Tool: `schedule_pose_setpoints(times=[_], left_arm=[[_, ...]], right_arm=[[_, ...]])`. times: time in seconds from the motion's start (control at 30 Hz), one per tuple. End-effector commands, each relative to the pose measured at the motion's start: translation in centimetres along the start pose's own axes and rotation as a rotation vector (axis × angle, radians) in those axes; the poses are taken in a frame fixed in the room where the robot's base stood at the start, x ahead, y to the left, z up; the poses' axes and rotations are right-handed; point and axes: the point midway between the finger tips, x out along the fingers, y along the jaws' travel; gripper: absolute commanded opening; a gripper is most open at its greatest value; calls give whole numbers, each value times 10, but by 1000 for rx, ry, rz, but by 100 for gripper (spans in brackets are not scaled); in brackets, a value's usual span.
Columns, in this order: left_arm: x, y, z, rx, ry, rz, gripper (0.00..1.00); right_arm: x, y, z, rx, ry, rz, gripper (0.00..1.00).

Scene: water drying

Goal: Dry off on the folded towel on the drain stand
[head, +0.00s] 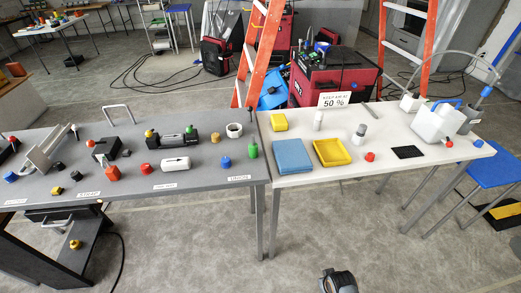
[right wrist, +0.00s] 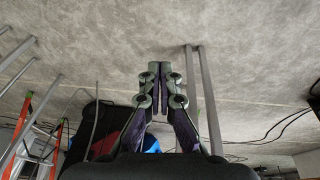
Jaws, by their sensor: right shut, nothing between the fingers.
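A flat blue folded towel (head: 293,157) lies on the white table, near its left front edge. Right of it lies a yellow tray (head: 333,164) with a raised rim. I cannot tell which item is the drain stand. My right gripper (right wrist: 160,68) is shut and empty in the right wrist view, with bare floor beyond its fingertips and no object near them. A dark round part of my own arm shows at the bottom of the head view, well in front of the tables. My left gripper is not in view.
Floor in front is clear.

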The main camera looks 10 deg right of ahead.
Motion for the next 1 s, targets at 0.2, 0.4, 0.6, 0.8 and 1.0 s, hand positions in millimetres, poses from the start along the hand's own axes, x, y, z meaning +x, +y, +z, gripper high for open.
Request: schedule_pose_setpoints(times=[0.2, 0.4, 0.6, 0.8, 1.0], left_arm=[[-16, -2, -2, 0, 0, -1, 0], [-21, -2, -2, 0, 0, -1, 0], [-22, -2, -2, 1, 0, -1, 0], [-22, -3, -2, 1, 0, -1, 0], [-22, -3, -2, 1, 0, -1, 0]], right_arm=[[-144, -13, -136, 4, 297, -35, 0], [-244, -22, -259, 33, 728, -62, 0], [-307, -22, -322, 66, 1010, -59, 0], [-322, -20, -335, 74, 1076, -55, 0], [-321, -20, -334, 74, 1074, -55, 0]])
